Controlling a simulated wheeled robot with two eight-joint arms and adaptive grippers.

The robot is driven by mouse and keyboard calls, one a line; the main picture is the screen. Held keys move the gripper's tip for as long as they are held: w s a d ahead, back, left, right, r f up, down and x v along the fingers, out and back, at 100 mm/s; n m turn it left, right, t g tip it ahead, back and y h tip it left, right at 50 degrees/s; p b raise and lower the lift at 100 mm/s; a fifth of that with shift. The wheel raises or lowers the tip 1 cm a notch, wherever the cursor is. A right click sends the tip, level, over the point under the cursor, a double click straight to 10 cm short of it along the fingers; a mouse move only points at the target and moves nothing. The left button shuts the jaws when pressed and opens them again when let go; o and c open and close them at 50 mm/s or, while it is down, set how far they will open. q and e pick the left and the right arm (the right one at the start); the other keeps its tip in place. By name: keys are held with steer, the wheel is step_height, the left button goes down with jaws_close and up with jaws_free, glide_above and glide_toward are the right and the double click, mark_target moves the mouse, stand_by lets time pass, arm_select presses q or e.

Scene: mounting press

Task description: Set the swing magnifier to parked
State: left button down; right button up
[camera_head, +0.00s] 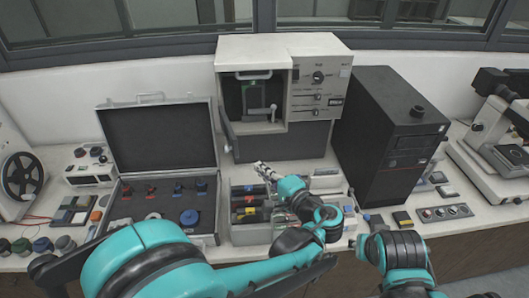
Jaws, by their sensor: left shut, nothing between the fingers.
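A beige press housing (252,53) stands at the back centre, with a control panel on its right side. In its front opening is a dark framed plate with a greenish pane (258,96), which may be the swing magnifier; I cannot tell for certain. A grey lever with a round knob (273,112) is in front of it. My left gripper (261,168) is shut and empty, below and in front of the housing, apart from the pane and lever.
An open case (160,104) with small parts stands left of the press. A tray of coloured items (245,233) lies below my left gripper. A black computer tower (385,125) stands close to the right. A microscope (500,120) is at the far right.

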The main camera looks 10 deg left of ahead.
arm_select(q)
steer(key=d+r+t+y, duration=0.1)
steer(key=d+t, duration=0.1)
steer(key=d, duration=0.3)
steer(key=w+a+b, duration=0.1)
steer(key=w+a, duration=0.4)
steer(key=a, duration=0.5)
steer(key=shift+w+a, duration=0.2)
steer(key=shift+w, duration=0.15)
arm_select(e)
steer(key=shift+t+y, duration=0.4)
steer(key=f, duration=0.1)
steer(key=s+f, duration=0.2)
steer(key=shift+s+d+f, duration=0.2)
steer(key=shift+d+f, duration=0.05)
steer(key=shift+f, duration=0.1)
arm_select(q)
steer(key=shift+r, duration=0.1)
